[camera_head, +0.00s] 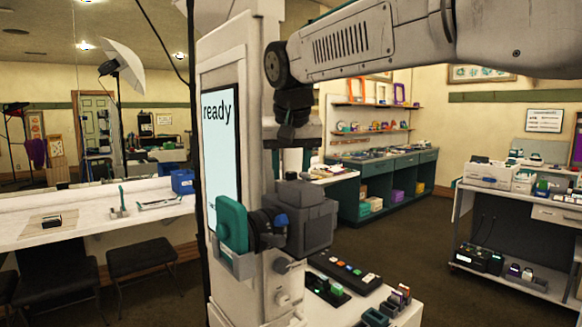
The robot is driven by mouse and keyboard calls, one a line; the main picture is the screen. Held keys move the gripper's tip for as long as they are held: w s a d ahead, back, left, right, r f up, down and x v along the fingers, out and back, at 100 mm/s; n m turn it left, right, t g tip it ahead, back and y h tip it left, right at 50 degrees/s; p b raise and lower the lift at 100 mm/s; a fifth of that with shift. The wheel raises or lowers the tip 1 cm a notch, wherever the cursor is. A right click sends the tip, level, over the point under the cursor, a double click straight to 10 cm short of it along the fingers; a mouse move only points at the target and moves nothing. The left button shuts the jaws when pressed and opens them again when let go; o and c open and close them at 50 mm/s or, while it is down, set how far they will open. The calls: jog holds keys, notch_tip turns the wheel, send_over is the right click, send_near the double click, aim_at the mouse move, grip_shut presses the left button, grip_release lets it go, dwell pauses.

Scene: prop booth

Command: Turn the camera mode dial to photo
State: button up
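A grey camera (305,222) is mounted on the side of a white booth column, its dark lens (265,228) facing left. A small blue knob-like part (281,220) sits at its near upper edge; it may be the mode dial, but its markings are too small to read. A teal block (233,223) sits in a grey holder in front of the lens. My gripper (291,170) points down just above the camera, apart from the blue part. Its two dark fingers look spread with a light gap between them and nothing held. The fingertips are hard to make out.
The column carries a screen (221,150) reading "ready". Below the camera are a button panel (344,272) and small coloured items on a white counter (345,305). A white table (90,220) is left, a shelved cart (515,215) right.

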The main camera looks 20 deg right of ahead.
jog(key=v, duration=0.7)
jog(key=shift+s+a+r, duration=0.1)
jog(key=shift+s+r, duration=0.05)
jog(key=shift+r, duration=0.2)
jog(key=shift+s, duration=0.1)
